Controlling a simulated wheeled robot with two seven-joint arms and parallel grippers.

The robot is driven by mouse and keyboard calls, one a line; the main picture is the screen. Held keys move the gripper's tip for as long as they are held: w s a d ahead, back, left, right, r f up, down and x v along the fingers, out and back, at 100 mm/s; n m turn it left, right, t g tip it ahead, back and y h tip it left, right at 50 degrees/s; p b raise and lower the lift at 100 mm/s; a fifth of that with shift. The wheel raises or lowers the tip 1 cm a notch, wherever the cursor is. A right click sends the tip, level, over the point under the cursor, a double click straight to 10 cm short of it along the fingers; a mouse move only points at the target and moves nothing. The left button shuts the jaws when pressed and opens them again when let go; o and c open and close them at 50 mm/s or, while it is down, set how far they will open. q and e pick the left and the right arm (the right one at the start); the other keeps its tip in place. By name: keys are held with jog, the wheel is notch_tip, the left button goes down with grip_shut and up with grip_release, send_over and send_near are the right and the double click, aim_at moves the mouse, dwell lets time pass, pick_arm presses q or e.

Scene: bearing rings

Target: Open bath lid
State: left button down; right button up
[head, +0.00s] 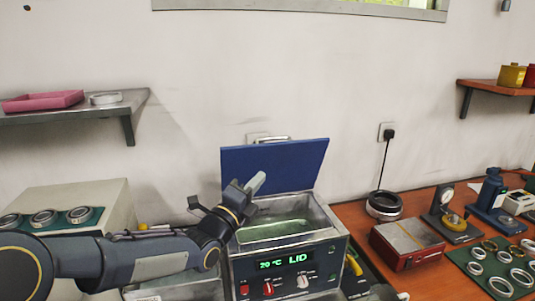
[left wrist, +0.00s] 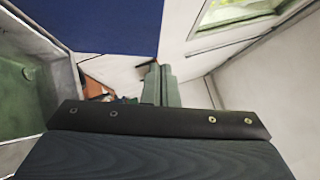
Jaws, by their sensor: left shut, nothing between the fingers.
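The bath (head: 288,262) is a metal box with a dark front panel, a lit display reading "20 °C LID" and knobs. Its blue lid (head: 285,165) stands raised and tilted back at the rear, leaving the basin open. In the left wrist view the blue lid (left wrist: 115,20) fills the top, and the bath's metal wall (left wrist: 62,62) is at the left. My left gripper (head: 257,183) is shut and empty, in front of the lid's left part and above the basin. I cannot tell whether it touches the lid. My right gripper is not in view.
Right of the bath, an orange bench holds a dark ring (head: 384,205), a red box (head: 407,243), a dial gauge (head: 447,210) and a green mat (head: 495,268) with several rings. A shelf (head: 75,108) is at the left. A grey box (head: 75,205) with rings stands below it.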

pick_arm(q)
jog(key=shift+w+d+r+p, duration=0.35)
jog(key=shift+w+r+p, duration=0.3)
jog(key=shift+w, duration=0.9)
jog(key=shift+w+d+r+p, duration=0.4)
jog(key=shift+w+p, duration=0.5)
jog(key=shift+w, duration=0.7)
jog(key=shift+w+d+r+p, duration=0.35)
jog(key=shift+w+r+p, duration=0.3)
jog(key=shift+w, duration=0.9)
jog(key=shift+f, duration=0.1)
